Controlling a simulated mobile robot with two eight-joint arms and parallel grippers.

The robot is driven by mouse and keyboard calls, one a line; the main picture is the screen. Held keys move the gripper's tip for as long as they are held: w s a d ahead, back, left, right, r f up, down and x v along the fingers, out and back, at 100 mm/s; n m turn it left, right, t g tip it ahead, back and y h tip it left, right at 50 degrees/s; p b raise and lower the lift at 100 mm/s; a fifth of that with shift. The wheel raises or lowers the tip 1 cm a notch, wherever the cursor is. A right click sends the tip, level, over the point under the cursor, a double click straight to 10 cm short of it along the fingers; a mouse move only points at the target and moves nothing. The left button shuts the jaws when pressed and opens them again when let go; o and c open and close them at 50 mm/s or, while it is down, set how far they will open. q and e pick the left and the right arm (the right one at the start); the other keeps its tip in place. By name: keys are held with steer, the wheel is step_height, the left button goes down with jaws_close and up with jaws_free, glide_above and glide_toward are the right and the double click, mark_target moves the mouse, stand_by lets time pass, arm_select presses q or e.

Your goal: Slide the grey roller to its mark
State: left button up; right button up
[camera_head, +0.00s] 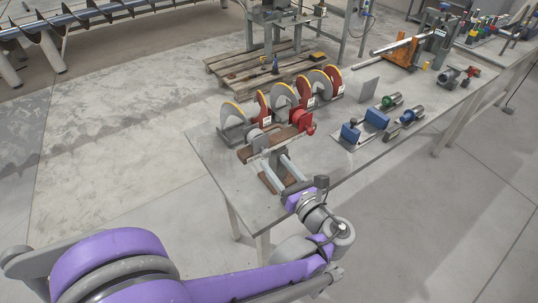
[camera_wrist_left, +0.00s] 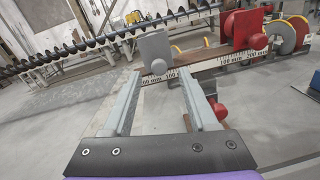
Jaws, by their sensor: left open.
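The grey roller (camera_wrist_left: 155,48), a grey plate with a round grey knob on its front, stands on a rail with a printed scale (camera_wrist_left: 220,62). In the head view the grey roller (camera_head: 257,139) is at the left part of the rail, near the table's left end. My left gripper (camera_wrist_left: 158,76) is open, its two long grey fingers pointing at the knob, one to each side of it in the picture. In the head view my left gripper (camera_head: 273,168) is in front of the roller. Contact cannot be told. The mark cannot be made out. My right gripper is not in view.
A red roller with a red knob (camera_wrist_left: 257,42) sits farther right on the rail. Behind stand auger pieces with red plates (camera_head: 333,80). Blue blocks (camera_head: 376,118) and green-ended cylinders (camera_head: 391,101) lie to the right on the table (camera_head: 225,180).

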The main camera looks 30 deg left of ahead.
arm_select(q)
steer(key=shift+v, duration=2.7)
